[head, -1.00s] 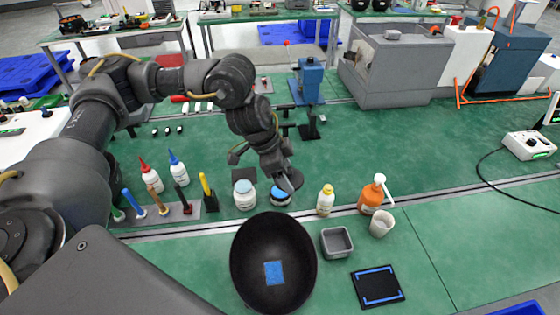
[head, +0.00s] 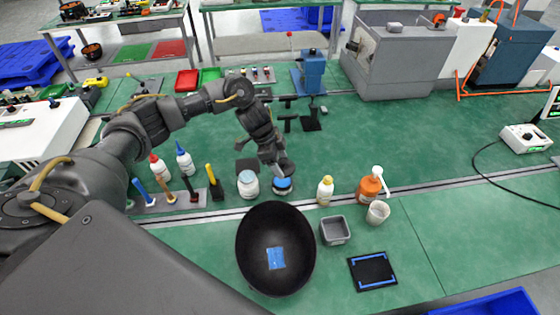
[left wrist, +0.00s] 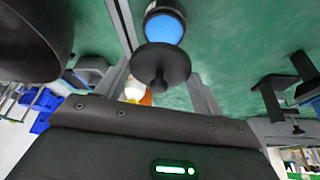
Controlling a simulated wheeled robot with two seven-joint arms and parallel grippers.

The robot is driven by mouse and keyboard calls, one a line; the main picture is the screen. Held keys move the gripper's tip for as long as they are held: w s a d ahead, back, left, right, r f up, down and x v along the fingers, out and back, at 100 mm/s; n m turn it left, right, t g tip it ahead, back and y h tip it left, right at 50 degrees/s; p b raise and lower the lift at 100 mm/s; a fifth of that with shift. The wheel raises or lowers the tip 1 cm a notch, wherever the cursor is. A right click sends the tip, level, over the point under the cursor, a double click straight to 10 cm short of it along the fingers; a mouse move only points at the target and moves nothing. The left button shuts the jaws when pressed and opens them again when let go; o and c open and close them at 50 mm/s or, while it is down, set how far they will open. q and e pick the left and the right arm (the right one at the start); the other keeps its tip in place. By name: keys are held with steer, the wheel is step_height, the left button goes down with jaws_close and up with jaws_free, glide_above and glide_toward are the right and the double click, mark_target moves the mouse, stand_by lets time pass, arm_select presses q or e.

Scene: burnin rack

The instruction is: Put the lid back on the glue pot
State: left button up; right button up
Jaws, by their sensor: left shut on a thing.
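The glue pot (head: 283,184) is a small round pot on the green bench, with a bright blue top surface showing. In the left wrist view the blue surface (left wrist: 164,27) lies just beyond a dark round lid with a knob (left wrist: 162,62). My left gripper (head: 278,170) is just behind and above the pot in the head view. It is shut on the lid, whose disc partly overlaps the pot in the wrist view. A clear gap between lid and pot cannot be judged. My right gripper is not in view.
A white jar (head: 248,185) stands close left of the pot. A yellow-capped bottle (head: 325,190) and an orange pump bottle (head: 370,184) stand to the right. A large black bowl (head: 250,262) is in front. A grey square tray (head: 335,231) and black pad (head: 361,280) lie front right.

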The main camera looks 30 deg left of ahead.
arm_select(q)
step_height(320, 180, down, 4)
steer(key=b, duration=0.4)
steer(key=shift+s+f, duration=0.1)
steer(key=shift+f, duration=0.65)
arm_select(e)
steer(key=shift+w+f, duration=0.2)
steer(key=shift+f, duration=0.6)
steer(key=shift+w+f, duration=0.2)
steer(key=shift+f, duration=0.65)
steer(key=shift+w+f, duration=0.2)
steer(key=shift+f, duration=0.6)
arm_select(q)
steer(key=shift+a, duration=0.1)
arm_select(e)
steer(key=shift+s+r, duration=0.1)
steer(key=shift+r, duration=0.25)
arm_select(q)
steer(key=shift+p, duration=0.45)
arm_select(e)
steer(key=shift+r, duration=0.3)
arm_select(q)
steer(key=shift+f, duration=0.2)
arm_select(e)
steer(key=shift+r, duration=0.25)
arm_select(q)
steer(key=shift+p, duration=0.5)
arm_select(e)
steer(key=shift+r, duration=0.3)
